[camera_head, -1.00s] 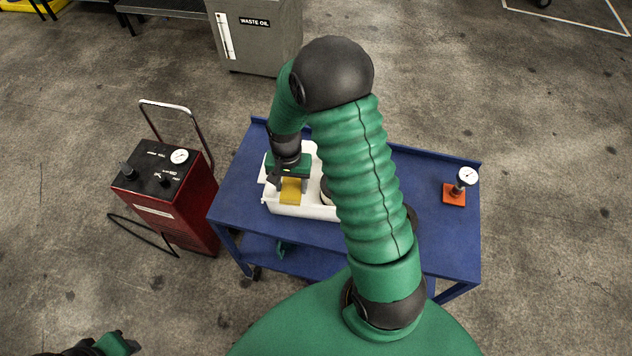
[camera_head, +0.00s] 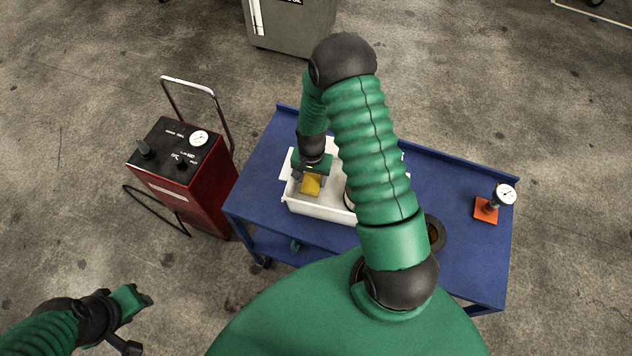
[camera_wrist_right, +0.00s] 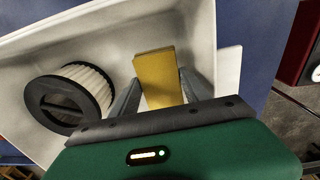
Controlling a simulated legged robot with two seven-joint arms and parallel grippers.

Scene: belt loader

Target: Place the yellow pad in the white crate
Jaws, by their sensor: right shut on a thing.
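The yellow pad (camera_head: 311,184) is between the fingers of my right gripper (camera_head: 312,178), which is shut on it. It also shows in the right wrist view (camera_wrist_right: 158,78), with a grey finger on each side. The white crate (camera_head: 322,210) stands on the blue cart. The pad and fingers are inside the crate's outline, over its left part; whether the pad touches the floor of the crate (camera_wrist_right: 208,40) is hard to tell. My left gripper (camera_head: 140,300) is away from the cart at lower left, its jaw only partly clear.
A pleated filter (camera_wrist_right: 72,95) lies in the crate beside the pad. The blue cart (camera_head: 440,200) carries an orange block with a dial gauge (camera_head: 487,209) at right and a dark ring (camera_head: 437,232). A red machine (camera_head: 185,170) stands left of the cart.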

